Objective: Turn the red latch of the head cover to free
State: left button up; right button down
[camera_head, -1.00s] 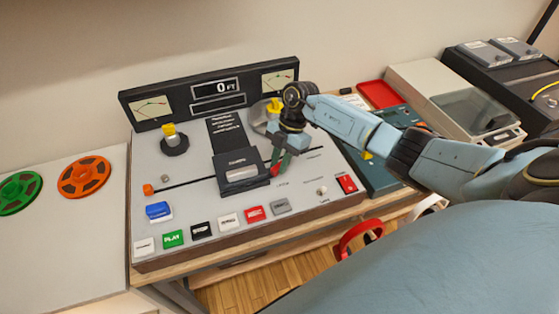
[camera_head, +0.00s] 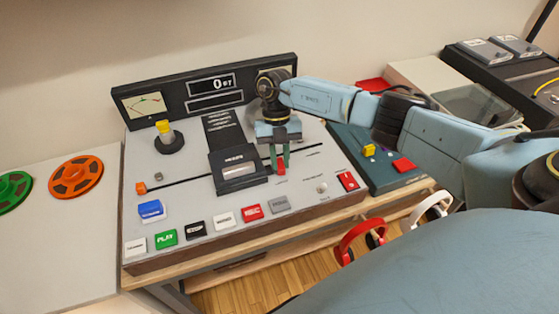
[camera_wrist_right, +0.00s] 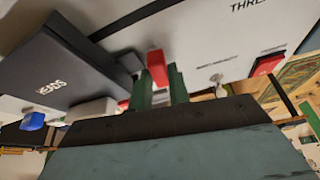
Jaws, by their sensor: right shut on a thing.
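The black head cover (camera_head: 238,170) sits in the middle of the tape machine's sloping grey top, and its dark side shows in the right wrist view (camera_wrist_right: 62,65). The small red latch (camera_head: 281,167) is just right of the cover. My right gripper (camera_head: 279,156) points down at it, its green fingers shut on the latch. In the right wrist view the latch (camera_wrist_right: 157,68) shows red between the two green fingers (camera_wrist_right: 160,88). The fingers partly hide the latch. My left gripper is not in view.
Several buttons line the front, including a green PLAY button (camera_head: 166,237). A red switch (camera_head: 347,181) is at the machine's right. A teal unit (camera_head: 376,165) stands beside it. Red headphones (camera_head: 357,240) hang below the right edge. An orange reel (camera_head: 76,176) lies left.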

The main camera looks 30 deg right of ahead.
jog(key=shift+n+h, duration=0.3)
jog(key=shift+n, duration=0.4)
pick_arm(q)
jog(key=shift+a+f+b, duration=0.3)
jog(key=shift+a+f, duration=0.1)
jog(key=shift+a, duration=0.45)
pick_arm(e)
jog(key=shift+n, duration=0.3)
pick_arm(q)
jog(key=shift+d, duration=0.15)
pick_arm(e)
jog(key=c, duration=1.3)
grip_release()
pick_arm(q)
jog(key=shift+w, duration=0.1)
pick_arm(e)
jog(key=shift+r, duration=0.1)
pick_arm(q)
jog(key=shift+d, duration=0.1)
pick_arm(e)
jog(key=v, duration=1.3)
jog(key=shift+w, duration=0.3)
